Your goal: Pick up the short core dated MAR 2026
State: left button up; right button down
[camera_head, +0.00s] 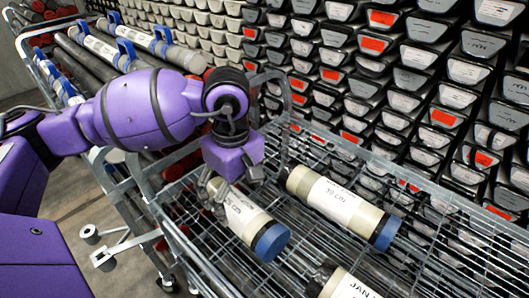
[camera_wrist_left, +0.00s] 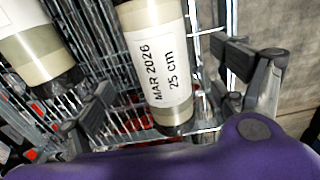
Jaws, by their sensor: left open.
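The short core (camera_wrist_left: 163,65) has a white label reading MAR 2026 and 25 cm in the left wrist view. In the head view the short core (camera_head: 243,219) lies on a wire rack (camera_head: 285,275), its blue end cap toward the front. In the left wrist view my left gripper (camera_wrist_left: 172,92) is open, one finger to each side of the core. Whether either finger touches it, I cannot tell. My right gripper is not in view.
A 30 cm core (camera_head: 335,203) lies to the right on the same rack. A core labelled JAN (camera_head: 345,285) is cut off at the bottom. Stacked core boxes (camera_head: 400,75) rise behind the rack. Longer cores (camera_head: 130,50) lie on another rack at the left.

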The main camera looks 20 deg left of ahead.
aim_at(237, 202)
pick_arm(q)
jog(key=shift+f, duration=0.7)
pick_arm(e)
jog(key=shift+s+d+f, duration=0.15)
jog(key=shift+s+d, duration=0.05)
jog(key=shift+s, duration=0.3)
pick_arm(q)
jog(key=f, duration=0.4)
jog(key=shift+s+a+f+p, duration=0.1)
jog(key=shift+a+f+p, duration=0.15)
jog(key=shift+f+p, duration=0.1)
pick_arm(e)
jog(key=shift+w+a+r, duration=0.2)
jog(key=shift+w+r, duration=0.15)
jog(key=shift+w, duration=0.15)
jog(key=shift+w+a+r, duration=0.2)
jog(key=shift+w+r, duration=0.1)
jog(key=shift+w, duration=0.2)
pick_arm(q)
jog(key=shift+f, duration=0.25)
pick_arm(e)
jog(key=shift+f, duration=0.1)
pick_arm(q)
jog(key=shift+c, duration=0.5)
